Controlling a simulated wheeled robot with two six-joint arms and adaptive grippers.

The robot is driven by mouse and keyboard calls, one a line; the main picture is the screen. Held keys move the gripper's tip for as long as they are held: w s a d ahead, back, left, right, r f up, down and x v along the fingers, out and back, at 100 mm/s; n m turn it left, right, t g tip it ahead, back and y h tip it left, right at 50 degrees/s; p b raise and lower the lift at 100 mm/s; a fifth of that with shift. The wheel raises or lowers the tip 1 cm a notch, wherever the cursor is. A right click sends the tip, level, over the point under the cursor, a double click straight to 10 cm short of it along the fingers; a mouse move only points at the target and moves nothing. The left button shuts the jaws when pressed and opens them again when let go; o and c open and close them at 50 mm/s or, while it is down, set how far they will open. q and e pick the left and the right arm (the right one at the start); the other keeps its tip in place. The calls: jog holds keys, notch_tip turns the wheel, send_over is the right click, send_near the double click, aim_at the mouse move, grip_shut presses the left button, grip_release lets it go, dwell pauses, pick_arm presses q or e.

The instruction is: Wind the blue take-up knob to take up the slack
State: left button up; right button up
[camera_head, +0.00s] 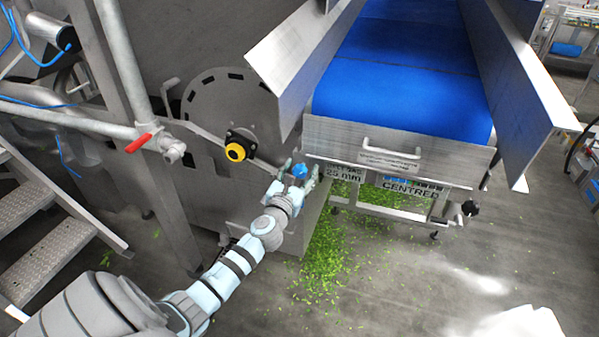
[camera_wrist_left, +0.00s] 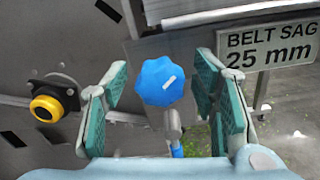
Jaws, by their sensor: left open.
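The blue take-up knob (camera_head: 299,171) is at the lower left corner of the conveyor's end. In the left wrist view the knob (camera_wrist_left: 160,81) is lobed, with a white line pointing up and to the right. My left gripper (camera_head: 298,178) is open, with its fingers on either side of the knob. In the left wrist view the gripper (camera_wrist_left: 160,100) shows gaps between both green finger pads and the knob. A sign (camera_wrist_left: 268,46) to the right reads "BELT SAG 25 mm". My right gripper is not in view.
A black and yellow round fitting (camera_head: 236,152) sits on the machine's side, left of the knob. The blue belt (camera_head: 400,85) runs between metal side walls. A "CENTRED" sign (camera_head: 411,189) hangs below it. Green leaf scraps (camera_head: 325,255) lie on the floor. Metal steps (camera_head: 45,225) stand at the left.

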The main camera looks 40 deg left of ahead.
pick_arm(q)
jog(key=c, duration=1.2)
jog(key=shift+o, duration=0.2)
jog(key=m+p, duration=0.2)
jog(key=m, duration=0.2)
jog(key=shift+r+p, duration=0.1)
jog(key=shift+p, duration=0.25)
jog(key=m+p, duration=0.2)
jog(key=m, duration=0.4)
jog(key=shift+m, duration=0.4)
jog(key=m+p, duration=0.1)
jog(key=m, duration=0.2)
jog(key=shift+m+p, duration=0.3)
jog(key=shift+m, duration=0.1)
jog(key=m+p, duration=0.1)
jog(key=m, duration=0.2)
jog(key=m+p, duration=0.1)
jog(key=m, duration=0.4)
jog(key=shift+p, duration=0.4)
jog(key=shift+f+m+p, duration=0.25)
jog(key=shift+m+p, duration=0.25)
jog(key=shift+m, duration=1.1)
